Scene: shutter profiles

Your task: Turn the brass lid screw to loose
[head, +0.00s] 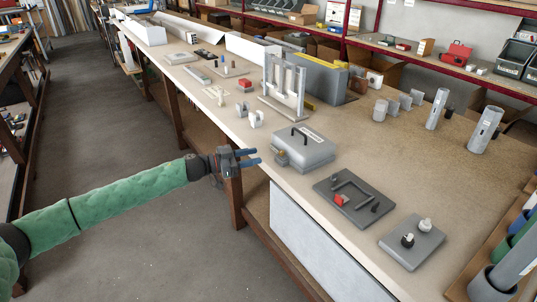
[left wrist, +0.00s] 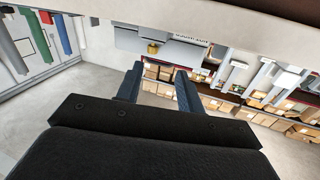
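A grey metal box (head: 303,150) with a black handle on its lid sits near the front edge of the workbench. The brass lid screw (head: 281,154) shows small on its left front side; its turned position is too small to tell. In the left wrist view the box (left wrist: 183,54) appears ahead, with the brass screw (left wrist: 153,48) at its side. My left gripper (head: 258,157) is to the left of the box, off the bench's front edge, apart from the screw. Its two blue fingers (left wrist: 158,76) are open and nothing is between them. My right gripper is out of view.
The workbench (head: 375,160) has clear room behind the box. A dark plate (head: 352,198) with a bracket and a grey plate (head: 412,242) with two knobs lie to the right. White clips (head: 256,119) and an upright frame (head: 284,85) stand on the left.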

